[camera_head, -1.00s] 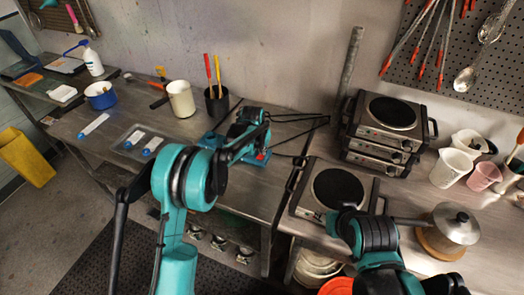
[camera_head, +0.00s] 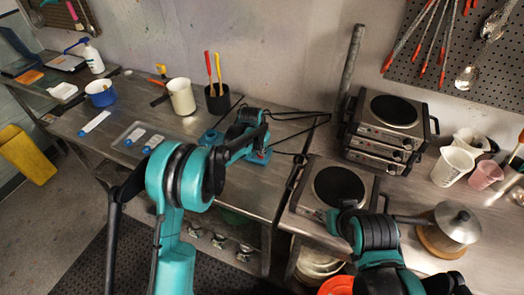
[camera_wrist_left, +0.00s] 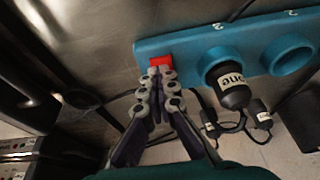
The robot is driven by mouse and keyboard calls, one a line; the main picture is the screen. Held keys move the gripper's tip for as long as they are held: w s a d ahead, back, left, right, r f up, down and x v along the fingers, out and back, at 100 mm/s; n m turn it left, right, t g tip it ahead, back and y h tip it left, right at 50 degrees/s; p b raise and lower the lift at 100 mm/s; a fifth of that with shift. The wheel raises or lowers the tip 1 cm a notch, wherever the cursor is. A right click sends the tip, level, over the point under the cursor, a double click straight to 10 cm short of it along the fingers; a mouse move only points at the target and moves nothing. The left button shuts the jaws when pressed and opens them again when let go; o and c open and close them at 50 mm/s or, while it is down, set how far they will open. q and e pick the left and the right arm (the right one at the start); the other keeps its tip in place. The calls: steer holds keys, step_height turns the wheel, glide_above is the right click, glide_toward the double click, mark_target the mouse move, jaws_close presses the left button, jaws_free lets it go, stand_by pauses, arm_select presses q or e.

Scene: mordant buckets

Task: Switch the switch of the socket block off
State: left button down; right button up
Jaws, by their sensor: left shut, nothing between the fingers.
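The teal socket block (camera_head: 208,138) lies on the metal table, partly hidden behind my left arm in the head view. In the left wrist view the socket block (camera_wrist_left: 190,43) has a red switch (camera_wrist_left: 160,61) at its left end, and a black plug (camera_wrist_left: 232,88) sits in one of its round sockets. My left gripper (camera_wrist_left: 161,73) is shut and empty, its fingertips right at the lower edge of the red switch. They cover part of it; I cannot tell whether they touch it or which way it is tilted.
Stacked hot plates (camera_head: 388,130) and a single hot plate (camera_head: 338,188) stand right of the block, with black cables between. A white container (camera_head: 181,97) and a black cup with tools (camera_head: 217,103) stand behind it. A metal pot (camera_head: 456,224) is at right.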

arm_select(q)
steer(key=shift+r, duration=0.4)
steer(key=p+v, duration=0.2)
steer(key=v, duration=0.1)
steer(key=shift+w+d+r, duration=0.1)
steer(key=shift+w+r, duration=0.2)
steer(key=p+v, duration=0.2)
steer(key=v, duration=0.7)
steer(key=shift+s+r, duration=0.3)
